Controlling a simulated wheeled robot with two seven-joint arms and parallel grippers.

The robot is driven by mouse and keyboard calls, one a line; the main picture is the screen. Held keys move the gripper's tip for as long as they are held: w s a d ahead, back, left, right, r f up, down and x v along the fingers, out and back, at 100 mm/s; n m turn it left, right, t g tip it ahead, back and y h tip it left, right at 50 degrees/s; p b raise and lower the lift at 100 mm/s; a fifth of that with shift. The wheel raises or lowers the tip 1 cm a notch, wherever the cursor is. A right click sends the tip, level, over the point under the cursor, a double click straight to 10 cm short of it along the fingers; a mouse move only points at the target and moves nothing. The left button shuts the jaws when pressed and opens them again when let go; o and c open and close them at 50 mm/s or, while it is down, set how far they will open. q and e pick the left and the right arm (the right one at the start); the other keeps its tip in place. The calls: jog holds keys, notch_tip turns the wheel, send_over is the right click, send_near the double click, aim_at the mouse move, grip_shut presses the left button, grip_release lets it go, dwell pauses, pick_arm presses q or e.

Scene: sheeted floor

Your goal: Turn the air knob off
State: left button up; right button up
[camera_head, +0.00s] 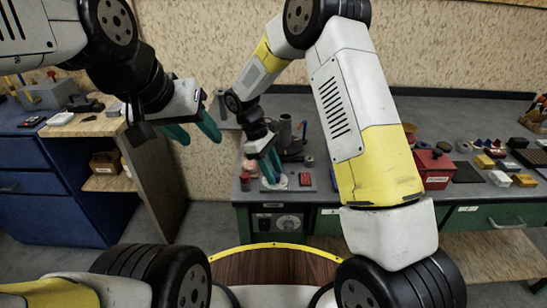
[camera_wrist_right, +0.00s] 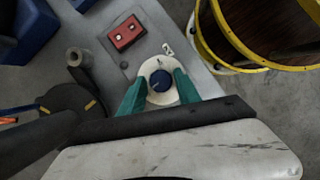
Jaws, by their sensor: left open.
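The plate (camera_head: 283,183) also shows on the workbench in the head view, where the fingers mostly hide the knob. My right gripper (camera_wrist_right: 161,85) has its teal fingers apart, one on each side of the knob, with small gaps seeming to show. In the head view my right gripper (camera_head: 269,165) points down at the plate. My left gripper (camera_head: 196,134) is open and empty, raised in the air left of the workbench.
A red two-button box (camera_wrist_right: 125,33) is near the plate. A grey cylinder and a black device stand close by. The workbench (camera_head: 460,195) carries a red toolbox (camera_head: 433,168) and several small blocks. A round-dial panel (camera_head: 289,223) is on its front. A blue cabinet (camera_head: 45,190) stands left.

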jog(key=shift+o, duration=0.6)
jog(key=v, duration=0.6)
jog(key=shift+w+a+r, duration=0.1)
jog(key=shift+a+r, duration=0.1)
jog(key=shift+r, duration=0.1)
jog(key=shift+a+r, duration=0.15)
jog(key=shift+r, duration=0.35)
